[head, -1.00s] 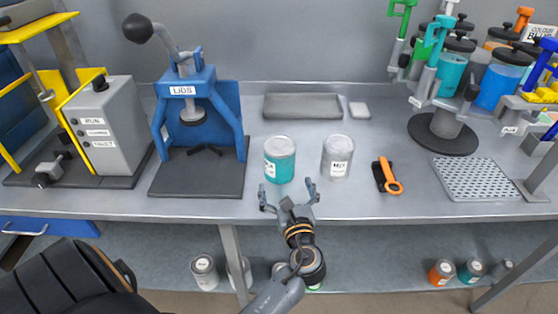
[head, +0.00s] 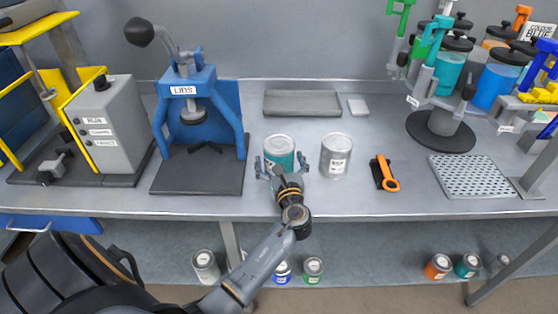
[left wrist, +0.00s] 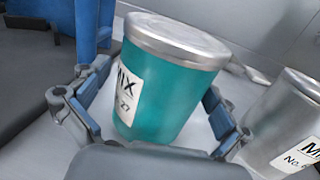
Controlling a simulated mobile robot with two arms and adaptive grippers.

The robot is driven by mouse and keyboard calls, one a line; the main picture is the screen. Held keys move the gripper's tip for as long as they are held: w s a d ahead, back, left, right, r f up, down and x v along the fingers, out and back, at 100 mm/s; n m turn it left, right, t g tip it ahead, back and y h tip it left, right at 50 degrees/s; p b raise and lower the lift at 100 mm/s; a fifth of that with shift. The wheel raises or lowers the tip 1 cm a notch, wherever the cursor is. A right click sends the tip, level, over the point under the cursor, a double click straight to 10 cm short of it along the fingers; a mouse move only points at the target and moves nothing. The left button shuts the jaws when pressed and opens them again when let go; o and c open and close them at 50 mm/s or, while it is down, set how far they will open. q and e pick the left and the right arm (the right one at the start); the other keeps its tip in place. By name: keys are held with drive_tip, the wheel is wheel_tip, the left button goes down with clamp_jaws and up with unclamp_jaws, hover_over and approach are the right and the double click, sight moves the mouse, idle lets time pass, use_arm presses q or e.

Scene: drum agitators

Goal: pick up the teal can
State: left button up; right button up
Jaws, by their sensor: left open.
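The teal can (head: 279,150) stands upright on the bench, with a silver lid and a white label. In the left wrist view the can (left wrist: 172,85) fills the middle, its label partly reading "MIX" and "27". My left gripper (head: 281,172) is at the can's near side, its fingers open on both sides of it. In the left wrist view the open fingers (left wrist: 150,115) flank the can's lower body. I cannot tell whether either finger touches it. My right gripper does not show.
A silver can (head: 336,155) stands close to the right. The blue lid press (head: 198,125) is at left. An orange-handled tool (head: 385,174) lies further right. A grey tray (head: 302,104) lies behind. More cans, such as an orange one (head: 438,266), stand on the lower shelf.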

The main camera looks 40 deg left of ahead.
use_arm(q)
drive_tip(key=c, duration=1.3)
drive_tip(key=shift+c, duration=1)
drive_tip(key=shift+r, duration=0.25)
